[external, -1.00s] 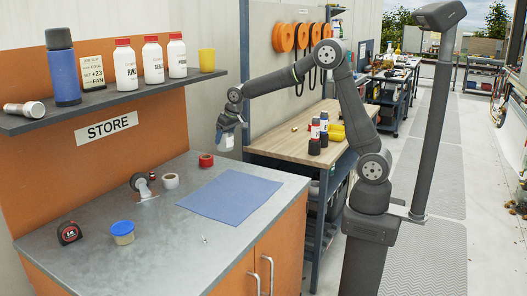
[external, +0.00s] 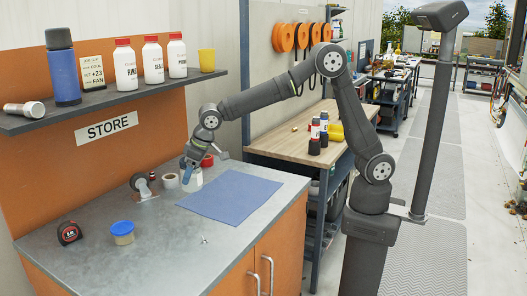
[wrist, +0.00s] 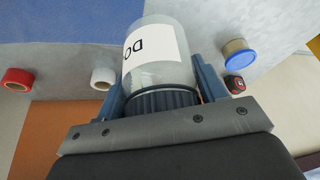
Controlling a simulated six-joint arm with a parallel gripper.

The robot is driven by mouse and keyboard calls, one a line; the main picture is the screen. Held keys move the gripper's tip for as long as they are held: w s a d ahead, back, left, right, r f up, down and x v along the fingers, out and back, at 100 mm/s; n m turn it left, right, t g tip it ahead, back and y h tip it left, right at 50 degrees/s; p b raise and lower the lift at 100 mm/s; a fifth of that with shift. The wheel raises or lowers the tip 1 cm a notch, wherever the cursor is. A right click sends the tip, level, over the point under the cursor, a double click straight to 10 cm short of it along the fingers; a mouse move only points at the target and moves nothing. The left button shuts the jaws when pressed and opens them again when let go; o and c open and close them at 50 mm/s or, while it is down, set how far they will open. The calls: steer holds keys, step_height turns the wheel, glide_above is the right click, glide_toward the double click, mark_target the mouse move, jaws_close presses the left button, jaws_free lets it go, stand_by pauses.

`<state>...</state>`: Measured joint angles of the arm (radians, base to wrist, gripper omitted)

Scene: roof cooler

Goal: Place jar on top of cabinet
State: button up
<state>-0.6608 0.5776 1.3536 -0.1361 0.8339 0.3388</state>
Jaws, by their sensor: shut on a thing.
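The jar (external: 193,181) is clear with a white label and a dark ribbed lid. My gripper (external: 191,165) is shut on it at the lid end, from above. The jar looks upright, at or just above the grey top of the orange cabinet (external: 150,225), left of the blue mat. I cannot tell whether its base touches the top. In the wrist view the jar (wrist: 157,66) sits between my two blue fingers, its label partly turned away.
On the cabinet top are a blue mat (external: 232,197), a white tape roll (external: 171,181), a red tape roll (external: 207,160), a caster wheel (external: 141,184), a blue-lidded tub (external: 122,233) and a tape measure (external: 69,233). A loaded shelf (external: 105,97) overhangs the back. The front middle is mostly clear.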

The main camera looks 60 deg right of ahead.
steer(key=shift+s+a+f, duration=0.35)
steer(key=shift+a+f, duration=1.35)
steer(key=shift+s+a+f, duration=0.35)
steer(key=shift+a+f, duration=1.3)
steer(key=shift+f, duration=0.1)
steer(key=shift+s+a+f, duration=0.35)
steer(key=shift+a+f, duration=1.35)
steer(key=shift+f, duration=0.1)
steer(key=o, duration=1)
steer(key=v, duration=1.2)
